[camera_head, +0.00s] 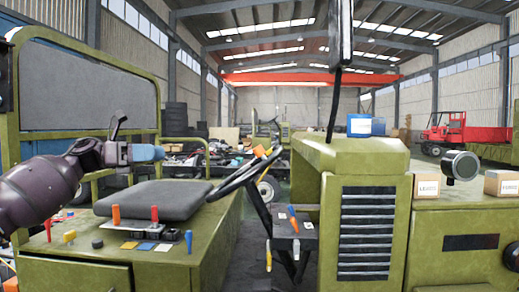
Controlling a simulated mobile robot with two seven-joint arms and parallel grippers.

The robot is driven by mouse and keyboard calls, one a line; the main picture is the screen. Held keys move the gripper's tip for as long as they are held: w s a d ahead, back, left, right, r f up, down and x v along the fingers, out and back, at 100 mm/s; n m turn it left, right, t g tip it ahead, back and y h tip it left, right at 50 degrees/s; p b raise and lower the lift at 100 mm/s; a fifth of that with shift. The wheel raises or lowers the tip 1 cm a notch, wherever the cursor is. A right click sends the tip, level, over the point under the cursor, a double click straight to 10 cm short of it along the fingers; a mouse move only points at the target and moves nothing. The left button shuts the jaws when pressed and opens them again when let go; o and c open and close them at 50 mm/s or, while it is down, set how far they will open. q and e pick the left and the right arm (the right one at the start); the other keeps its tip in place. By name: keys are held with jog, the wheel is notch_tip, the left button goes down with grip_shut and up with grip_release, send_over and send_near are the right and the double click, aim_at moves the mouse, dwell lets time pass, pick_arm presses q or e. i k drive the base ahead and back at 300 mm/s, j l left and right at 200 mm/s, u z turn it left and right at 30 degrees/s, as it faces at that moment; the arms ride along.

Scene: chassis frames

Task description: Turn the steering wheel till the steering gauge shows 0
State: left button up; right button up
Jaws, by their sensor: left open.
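The steering wheel (238,178) is dark and seen nearly edge-on, tilted on its column in the middle of the view. An orange knob-like part (259,152) shows at its upper rim. My left gripper (155,153) has blue fingertips and is left of the wheel, above the seat, apart from the wheel. It is open and empty. A round dark dial housing (460,165) stands on the green hood at the right; it may be the steering gauge, but no reading is legible. My right gripper is not in view.
A grey seat (165,200) lies below my left gripper. More levers (292,220) stand by the column. Boxes (426,185) sit on the right hood.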

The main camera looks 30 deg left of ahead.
aim_at(245, 174)
jog(key=i, duration=0.9)
